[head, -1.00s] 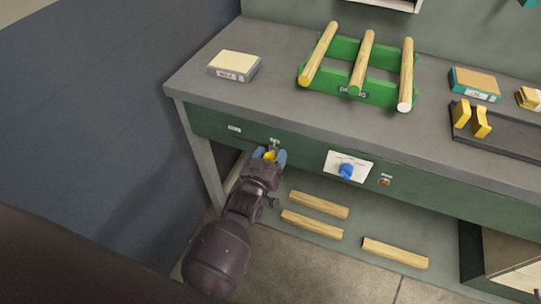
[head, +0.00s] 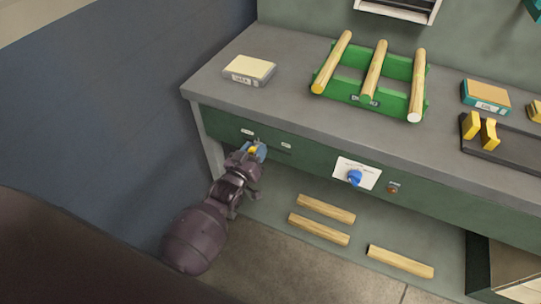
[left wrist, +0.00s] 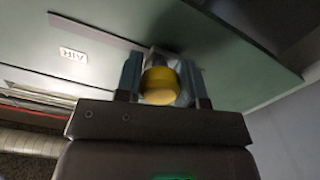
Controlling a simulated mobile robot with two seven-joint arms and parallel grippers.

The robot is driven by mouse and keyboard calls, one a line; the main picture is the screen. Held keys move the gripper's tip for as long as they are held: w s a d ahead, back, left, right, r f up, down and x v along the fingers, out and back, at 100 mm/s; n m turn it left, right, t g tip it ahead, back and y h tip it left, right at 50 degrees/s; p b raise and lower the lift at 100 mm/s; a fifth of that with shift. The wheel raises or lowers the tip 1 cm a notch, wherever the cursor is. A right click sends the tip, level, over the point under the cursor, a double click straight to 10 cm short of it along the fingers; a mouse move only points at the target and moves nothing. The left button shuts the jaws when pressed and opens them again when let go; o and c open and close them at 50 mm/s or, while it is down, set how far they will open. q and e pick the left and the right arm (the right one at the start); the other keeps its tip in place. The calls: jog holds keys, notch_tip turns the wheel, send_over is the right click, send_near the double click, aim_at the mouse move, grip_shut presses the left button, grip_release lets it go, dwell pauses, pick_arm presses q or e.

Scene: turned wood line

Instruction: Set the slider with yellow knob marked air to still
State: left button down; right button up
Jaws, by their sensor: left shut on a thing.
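The slider's yellow knob (head: 253,150) is on the green front panel (head: 318,160) under the bench top. My left gripper (head: 257,152) is shut on it, with the blue-grey fingers on either side. In the left wrist view the yellow knob (left wrist: 160,86) sits between the fingertips (left wrist: 158,80). A small white plate (left wrist: 73,53) reading AIR, upside down, is to its left there, beside a dark slot line. In the head view the gripper is near the left of two small pale plates, a left one (head: 247,132) and a right one (head: 286,146), too small to read. My right gripper is not in view.
A blue knob (head: 355,177) on a white plate and a reddish-brown button (head: 393,187) are farther right on the panel. A green rack (head: 400,68) with wooden rods and a box (head: 249,70) stand on the bench. Wooden bars (head: 318,228) lie below.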

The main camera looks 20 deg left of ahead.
aim_at(247, 139)
pick_arm(q)
jog(key=a, duration=0.4)
jog(key=shift+a, duration=0.1)
jog(key=c, duration=1.1)
grip_release()
jog(key=o, duration=0.3)
jog(key=shift+a, duration=0.1)
jog(key=shift+o, duration=0.2)
